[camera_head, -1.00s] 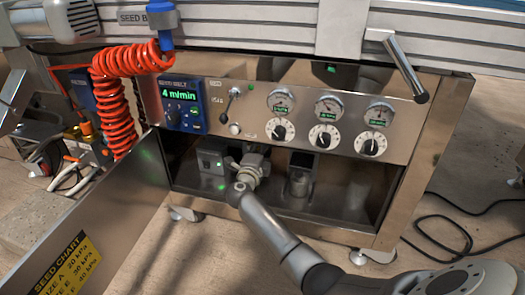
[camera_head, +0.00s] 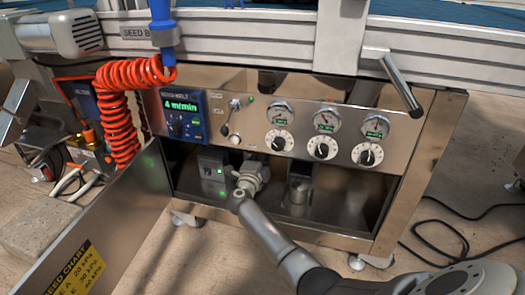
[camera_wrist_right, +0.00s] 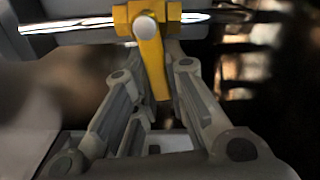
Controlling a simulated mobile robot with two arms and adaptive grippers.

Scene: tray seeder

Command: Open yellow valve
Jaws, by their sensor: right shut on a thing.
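The yellow valve has a yellow body (camera_wrist_right: 165,14) on a shiny horizontal pipe, with a white round cap at its middle. Its yellow lever (camera_wrist_right: 153,68) points down, across the pipe, between the fingers of my right gripper (camera_wrist_right: 154,80) in the right wrist view. The right gripper is shut on this lever. In the head view my right gripper (camera_head: 250,176) reaches into the open lower bay of the steel machine and hides the valve there. My left gripper is not in view.
A grey box with a green light (camera_head: 212,169) stands left of the gripper, and a metal cylinder (camera_head: 299,188) stands right of it. Above is the control panel (camera_head: 240,140) with gauges and dials. An open door (camera_head: 120,225) with a seed chart slants at the left.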

